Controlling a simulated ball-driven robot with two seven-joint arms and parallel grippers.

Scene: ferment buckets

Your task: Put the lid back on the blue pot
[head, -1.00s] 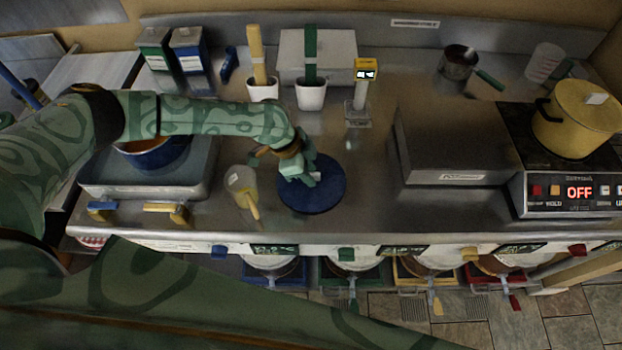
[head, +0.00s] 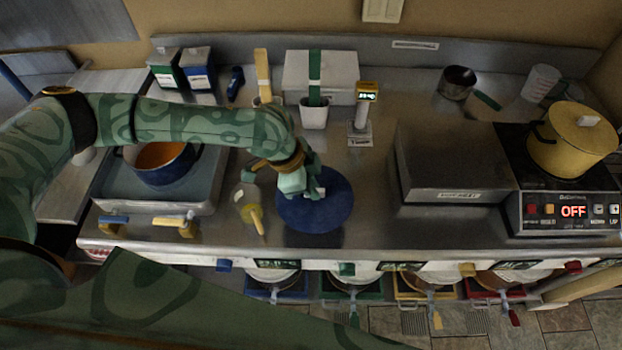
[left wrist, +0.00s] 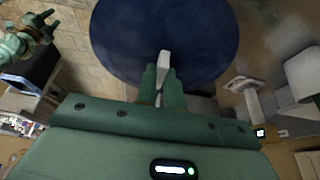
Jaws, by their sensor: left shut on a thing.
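The blue lid (head: 318,212) is a dark blue disc near the middle of the counter in the head view. My left gripper (head: 312,189) is shut on its pale knob. The lid fills the top of the left wrist view (left wrist: 165,25), with the white knob (left wrist: 164,62) between the fingertips (left wrist: 163,80). The lid looks held above the counter, but its height is hard to tell. The blue pot (head: 168,171) stands uncovered on the grey tray at the left, with orange contents showing. My left forearm passes over its far side. My right gripper is not in the head view.
A grey box (head: 455,160) and a hotplate with a yellow lidded pot (head: 570,140) are at the right. A small display post (head: 361,118) stands behind the lid.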

